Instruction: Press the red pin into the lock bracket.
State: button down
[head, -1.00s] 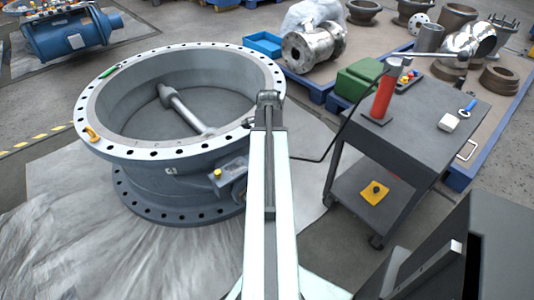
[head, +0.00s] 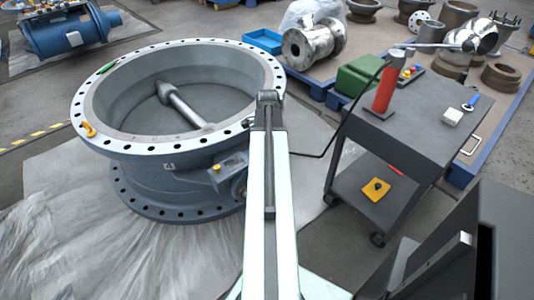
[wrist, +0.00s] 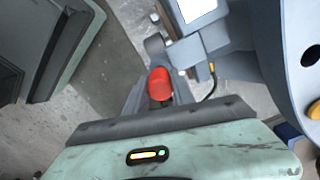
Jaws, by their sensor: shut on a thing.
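The red pin (wrist: 159,82) shows as a round red head in the middle of the wrist view. My gripper (wrist: 158,98) is shut on it, with grey fingers on both sides. A grey, curved metal piece that looks like the lock bracket (wrist: 155,46) lies just beyond the pin on the valve's side. I cannot tell whether the pin's tip touches it. The big grey butterfly valve (head: 160,158) stands left of my arm in the head view. There, my arm hides the gripper, the pin and the bracket.
A dark cart (head: 425,125) with a red cylinder (head: 384,92) stands right of my arm. A yellow piece (head: 376,189) lies on its lower shelf. A thin black cable runs between valve and cart. The valve's flange (wrist: 290,60) is close on the right in the wrist view.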

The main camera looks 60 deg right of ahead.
jog(key=shift+f+b, duration=1.25)
jog(key=shift+f, duration=0.1)
jog(key=c, duration=0.5)
grip_release()
jog(key=shift+r, duration=0.1)
notch_tip(320, 180, up, 6)
jog(key=p, duration=0.6)
